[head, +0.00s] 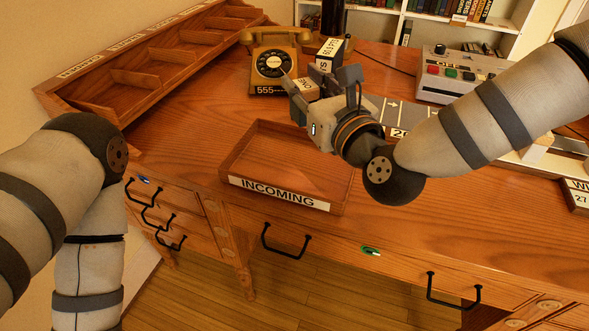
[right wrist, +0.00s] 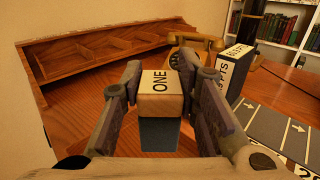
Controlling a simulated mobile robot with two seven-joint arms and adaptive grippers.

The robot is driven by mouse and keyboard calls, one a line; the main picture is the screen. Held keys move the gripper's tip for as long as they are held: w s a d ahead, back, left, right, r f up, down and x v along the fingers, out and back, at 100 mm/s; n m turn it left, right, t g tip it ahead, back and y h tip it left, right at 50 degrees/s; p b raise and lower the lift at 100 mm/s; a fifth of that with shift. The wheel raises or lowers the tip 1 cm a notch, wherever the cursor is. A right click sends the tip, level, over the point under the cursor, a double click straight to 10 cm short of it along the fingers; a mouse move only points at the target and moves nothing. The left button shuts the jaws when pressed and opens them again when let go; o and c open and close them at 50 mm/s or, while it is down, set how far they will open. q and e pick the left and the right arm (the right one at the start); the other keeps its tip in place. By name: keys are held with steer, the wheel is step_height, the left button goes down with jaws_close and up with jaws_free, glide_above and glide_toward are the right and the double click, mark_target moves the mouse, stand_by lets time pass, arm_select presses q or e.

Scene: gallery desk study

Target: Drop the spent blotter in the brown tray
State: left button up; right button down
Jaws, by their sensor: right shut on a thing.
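A small block (right wrist: 160,105) with a cream top lettered ONE and a dark grey-blue lower part sits between the fingers of my right gripper (right wrist: 160,80). I take it to be the blotter, though its label does not say so. In the head view my right gripper (head: 322,92) is shut on this block (head: 305,88), beyond the far right corner of the brown tray. The brown wooden tray (head: 235,152), labelled INCOMING, lies empty near the desk's front edge. My left gripper is out of view; only my left arm shows.
A rotary telephone (head: 273,65) and a lettered box (head: 330,53) stand behind the gripper. A compartmented wooden rack (head: 150,62) runs along the left. A grey button console (head: 462,76) is at right. Drawers with black handles (head: 284,243) line the desk front.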

step_height(320, 180, down, 6)
steer(key=shift+w+r+b, duration=0.15)
steer(key=shift+r+b, duration=0.05)
steer(key=shift+b, duration=0.8)
steer(key=shift+f, duration=0.25)
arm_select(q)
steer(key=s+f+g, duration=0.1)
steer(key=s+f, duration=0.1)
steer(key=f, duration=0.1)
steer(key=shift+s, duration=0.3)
arm_select(e)
steer(key=shift+r, duration=0.1)
steer(key=c, duration=1.2)
jaws_free()
steer(key=shift+o, duration=0.2)
steer(key=v, duration=1.2)
